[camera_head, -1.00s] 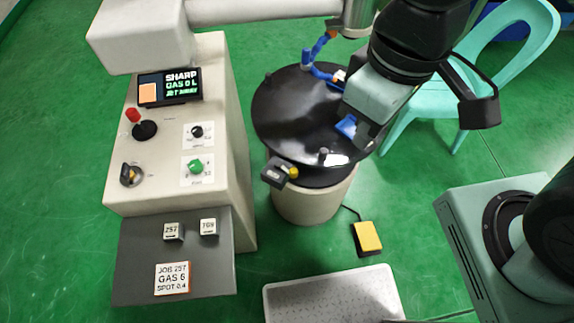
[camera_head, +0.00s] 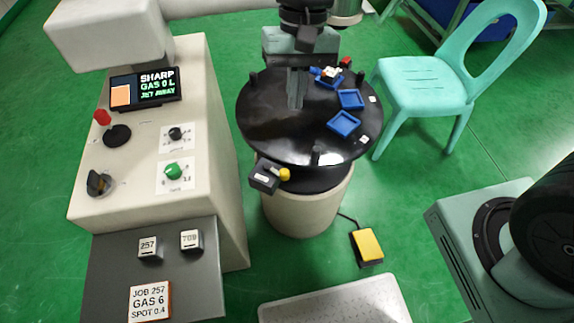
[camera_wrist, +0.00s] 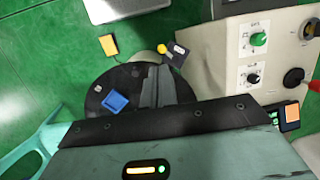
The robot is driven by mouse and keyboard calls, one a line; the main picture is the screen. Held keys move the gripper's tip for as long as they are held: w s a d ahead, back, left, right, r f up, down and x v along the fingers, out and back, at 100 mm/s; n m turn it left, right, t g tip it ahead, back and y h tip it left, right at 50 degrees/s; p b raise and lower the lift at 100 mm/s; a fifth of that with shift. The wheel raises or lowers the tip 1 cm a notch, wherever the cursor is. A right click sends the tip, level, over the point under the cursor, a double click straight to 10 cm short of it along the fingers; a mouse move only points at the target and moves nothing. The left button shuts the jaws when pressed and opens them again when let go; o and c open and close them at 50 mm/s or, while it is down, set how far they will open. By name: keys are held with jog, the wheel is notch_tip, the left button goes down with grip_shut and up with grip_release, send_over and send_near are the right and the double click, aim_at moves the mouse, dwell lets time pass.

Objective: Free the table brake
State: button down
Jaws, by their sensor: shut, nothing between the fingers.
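The round black table (camera_head: 262,125) stands on a cream drum. A dark block with a yellow knob (camera_head: 284,174), seemingly the table brake, sits at its front left edge; in the wrist view the yellow knob (camera_wrist: 161,48) is beyond my fingertips, beside the block (camera_wrist: 176,53). My gripper (camera_head: 295,106) points down over the left-middle of the table, behind the brake and apart from it. Its fingers are shut with nothing between them; they also show in the wrist view (camera_wrist: 157,82). The gap between fingertips and table top is hard to judge.
Blue trays (camera_head: 344,123) lie on the table's right side. A yellow pedal (camera_head: 367,244) is on the floor in front. A turquoise chair (camera_head: 425,80) stands right.

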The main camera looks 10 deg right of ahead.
jog(key=w+d+f+m+g+b, duration=0.1)
jog(key=w+f+m+b, duration=0.3)
jog(key=w+f, duration=0.5)
notch_tip(320, 180, down, 4)
jog(key=shift+w+d+r+m, duration=0.2)
jog(key=shift+w+d+m, duration=0.05)
jog(key=shift+d+m, duration=0.3)
jog(key=shift+s, duration=0.1)
send_near(276, 170)
jog(key=d+f, duration=0.2)
jog(key=f, duration=0.1)
jog(key=w+d+f, duration=0.1)
jog(key=f, duration=0.1)
jog(key=shift+d+f, duration=0.2)
jog(key=shift+d, duration=0.05)
jog(key=shift+s+a+r+p, duration=0.1)
jog(key=shift+s+a, duration=0.15)
jog(key=shift+s, duration=0.3)
jog(key=shift+s+a+f+p, duration=0.15)
jog(key=shift+s+a, duration=0.15)
jog(key=shift+s, duration=0.3)
jog(key=shift+s+a+r+p, duration=0.15)
jog(key=shift+s+a, duration=0.1)
jog(key=shift+s, duration=0.3)
